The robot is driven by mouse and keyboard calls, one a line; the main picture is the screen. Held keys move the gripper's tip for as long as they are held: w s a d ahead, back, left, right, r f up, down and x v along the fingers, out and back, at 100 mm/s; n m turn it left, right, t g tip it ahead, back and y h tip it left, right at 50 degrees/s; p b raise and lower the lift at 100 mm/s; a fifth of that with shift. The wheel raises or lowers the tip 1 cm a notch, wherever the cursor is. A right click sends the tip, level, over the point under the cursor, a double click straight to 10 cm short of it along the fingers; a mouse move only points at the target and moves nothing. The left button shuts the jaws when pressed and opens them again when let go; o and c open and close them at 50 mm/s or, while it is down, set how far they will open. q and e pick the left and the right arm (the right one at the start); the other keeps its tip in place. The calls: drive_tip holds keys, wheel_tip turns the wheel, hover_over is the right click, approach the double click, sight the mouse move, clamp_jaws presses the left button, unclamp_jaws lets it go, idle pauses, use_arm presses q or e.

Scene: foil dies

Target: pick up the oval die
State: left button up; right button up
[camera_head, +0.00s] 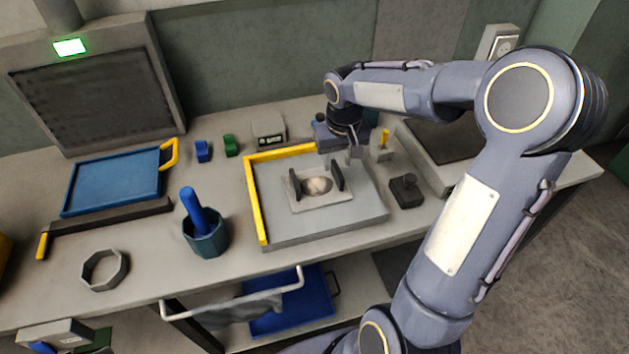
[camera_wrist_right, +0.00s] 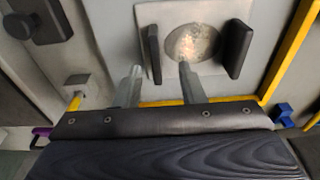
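A pale square plate with a light, mottled oval in its middle, seemingly the oval die (camera_head: 300,204), lies on the grey bed (camera_head: 290,232) inside a yellow L-shaped fence. Two upright black grips stand on it, either side of the oval. The die (camera_wrist_right: 208,82) also shows at the top of the right wrist view. My right gripper (camera_head: 343,150) hangs behind and above the die. In the wrist view its fingers (camera_wrist_right: 160,75) are apart with nothing between their tips, roughly in line with the left black grip (camera_wrist_right: 153,55). My left gripper is out of view.
A black knobbed block (camera_head: 405,191) stands right of the bed. A small block with a yellow peg (camera_head: 382,150) is behind it. A dark cup with a blue handle (camera_head: 206,238) and an octagonal ring (camera_head: 104,270) are left. The bench between them is clear.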

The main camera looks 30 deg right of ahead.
sight(338, 169)
drive_tip(key=f, duration=0.4)
drive_tip(key=shift+w+d+f, duration=0.3)
drive_tip(key=shift+d, duration=0.05)
clamp_jaws()
